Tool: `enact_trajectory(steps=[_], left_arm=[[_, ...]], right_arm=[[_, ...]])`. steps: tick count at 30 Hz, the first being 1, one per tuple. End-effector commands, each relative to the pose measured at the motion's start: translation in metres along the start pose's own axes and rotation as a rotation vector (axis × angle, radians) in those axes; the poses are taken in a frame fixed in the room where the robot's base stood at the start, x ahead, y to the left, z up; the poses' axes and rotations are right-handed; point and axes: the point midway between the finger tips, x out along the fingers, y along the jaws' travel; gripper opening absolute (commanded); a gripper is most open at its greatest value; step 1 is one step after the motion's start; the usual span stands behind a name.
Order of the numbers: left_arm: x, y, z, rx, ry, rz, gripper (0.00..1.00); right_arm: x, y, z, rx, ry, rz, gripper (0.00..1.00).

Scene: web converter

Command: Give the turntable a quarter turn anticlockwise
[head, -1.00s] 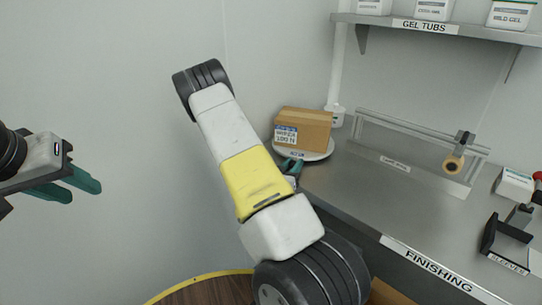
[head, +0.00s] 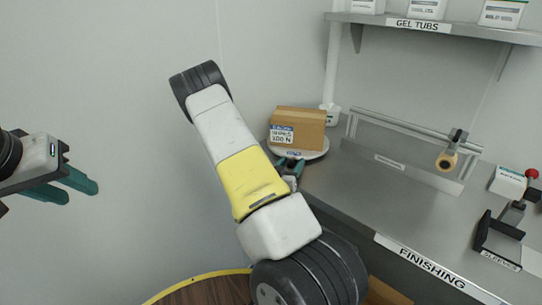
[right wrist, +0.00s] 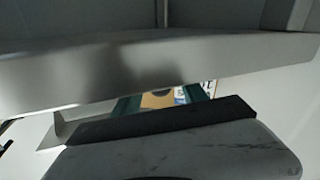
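The turntable (head: 316,155) is a round white disc at the far left end of the steel bench, with a small label on its front rim. A brown cardboard box (head: 308,133) with a white and blue label on its left face sits on it. My right gripper (head: 287,163) is at the turntable's front left rim, fingers apart; I cannot tell whether it touches. In the right wrist view its teal fingers show on either side of a patch of the box (right wrist: 158,100), and a grey metal surface hides much. My left gripper (head: 77,190) is open and empty, far left.
The bench (head: 350,185) carries a clear guard with a rail (head: 400,150), a tape roll (head: 446,162) and a black holder (head: 498,240) at right. A shelf of gel tubs (head: 420,25) hangs above. A wall stands behind and left.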

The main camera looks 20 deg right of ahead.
Motion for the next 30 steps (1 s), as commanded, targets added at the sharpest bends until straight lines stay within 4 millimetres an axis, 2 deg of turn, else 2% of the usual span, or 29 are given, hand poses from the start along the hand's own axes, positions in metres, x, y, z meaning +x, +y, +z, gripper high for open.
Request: enact_trajectory(steps=[9, 21, 25, 30], left_arm=[[0.0, 0.0, 0.0, 0.0, 0.0, 0.0, 0.36], [0.0, 0.0, 0.0, 0.0, 0.0, 0.0, 0.36], [0.0, 0.0, 0.0, 0.0, 0.0, 0.0, 0.36], [0.0, 0.0, 0.0, 0.0, 0.0, 0.0, 0.36]], right_arm=[[-0.004, -0.001, 0.0, 0.0, -0.001, -0.002, 0.5], [-0.066, -0.001, 0.001, -0.001, -0.002, -0.003, 0.5], [-0.076, -0.001, 0.0, 0.0, 0.0, -0.002, 0.5], [-0.078, 0.0, 0.0, 0.001, 0.0, 0.0, 0.5]])
